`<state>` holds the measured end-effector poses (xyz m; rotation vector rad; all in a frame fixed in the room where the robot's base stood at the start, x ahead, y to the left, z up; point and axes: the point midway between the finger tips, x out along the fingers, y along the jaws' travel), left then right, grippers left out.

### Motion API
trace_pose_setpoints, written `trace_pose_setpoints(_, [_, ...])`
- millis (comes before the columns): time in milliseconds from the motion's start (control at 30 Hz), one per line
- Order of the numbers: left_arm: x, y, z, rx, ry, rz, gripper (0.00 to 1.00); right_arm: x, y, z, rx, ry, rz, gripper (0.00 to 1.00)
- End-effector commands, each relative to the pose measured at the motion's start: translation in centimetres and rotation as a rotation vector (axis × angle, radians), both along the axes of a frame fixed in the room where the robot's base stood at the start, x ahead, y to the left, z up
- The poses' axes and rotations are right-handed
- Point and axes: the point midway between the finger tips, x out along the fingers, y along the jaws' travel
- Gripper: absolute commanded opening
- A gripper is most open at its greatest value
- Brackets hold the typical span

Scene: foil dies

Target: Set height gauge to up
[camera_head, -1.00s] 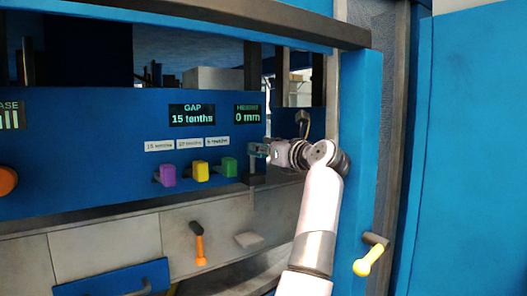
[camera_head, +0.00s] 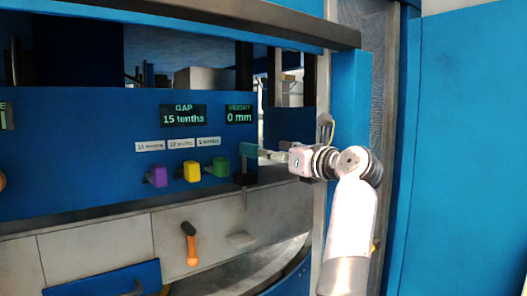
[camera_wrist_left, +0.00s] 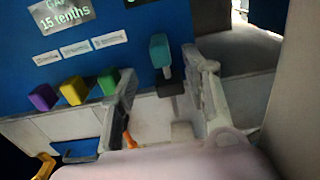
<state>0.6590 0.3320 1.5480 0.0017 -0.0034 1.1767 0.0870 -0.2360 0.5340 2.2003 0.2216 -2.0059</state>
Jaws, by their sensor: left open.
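The height gauge's display (camera_head: 239,114) on the blue panel reads HEIGHT 0 mm. Below it a teal lever (camera_head: 248,151) stands above a dark block (camera_head: 245,178). In the left wrist view the teal lever (camera_wrist_left: 160,51) points up from its dark base. My left gripper (camera_head: 265,154) is at the lever's right side in the head view. In the left wrist view its open fingers (camera_wrist_left: 165,75) lie on either side of the lever's line, with nothing held. Whether a finger touches the lever cannot be told. My right gripper is not in view.
Purple (camera_head: 158,176), yellow (camera_head: 191,171) and green (camera_head: 220,167) knobs sit left of the lever under white labels. The GAP display (camera_head: 183,115) reads 15 tenths. An orange handle (camera_head: 191,245) hangs below. A blue post (camera_head: 350,100) stands behind my arm.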

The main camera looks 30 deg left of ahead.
Motion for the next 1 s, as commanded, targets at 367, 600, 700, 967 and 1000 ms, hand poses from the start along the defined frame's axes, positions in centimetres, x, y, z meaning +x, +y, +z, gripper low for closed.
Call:
trace_pose_setpoints(367, [-1.2, -2.9, -0.1, -0.001, 0.001, 0.001, 0.43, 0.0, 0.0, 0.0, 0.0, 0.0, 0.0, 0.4])
trace_pose_setpoints(600, [-1.2, -2.9, 0.0, -0.001, 0.001, 0.001, 0.43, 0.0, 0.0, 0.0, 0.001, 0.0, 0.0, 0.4])
trace_pose_setpoints(700, [-1.2, -2.9, -0.1, -0.001, 0.001, 0.001, 0.43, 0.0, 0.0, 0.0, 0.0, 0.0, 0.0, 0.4])
trace_pose_setpoints(967, [-1.2, -2.9, -0.1, -0.001, 0.001, 0.001, 0.43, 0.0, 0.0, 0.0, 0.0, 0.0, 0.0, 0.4])
trace_pose_setpoints(1000, [-1.2, -2.9, 0.0, -0.001, 0.001, 0.001, 0.43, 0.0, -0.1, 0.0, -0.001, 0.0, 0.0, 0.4])
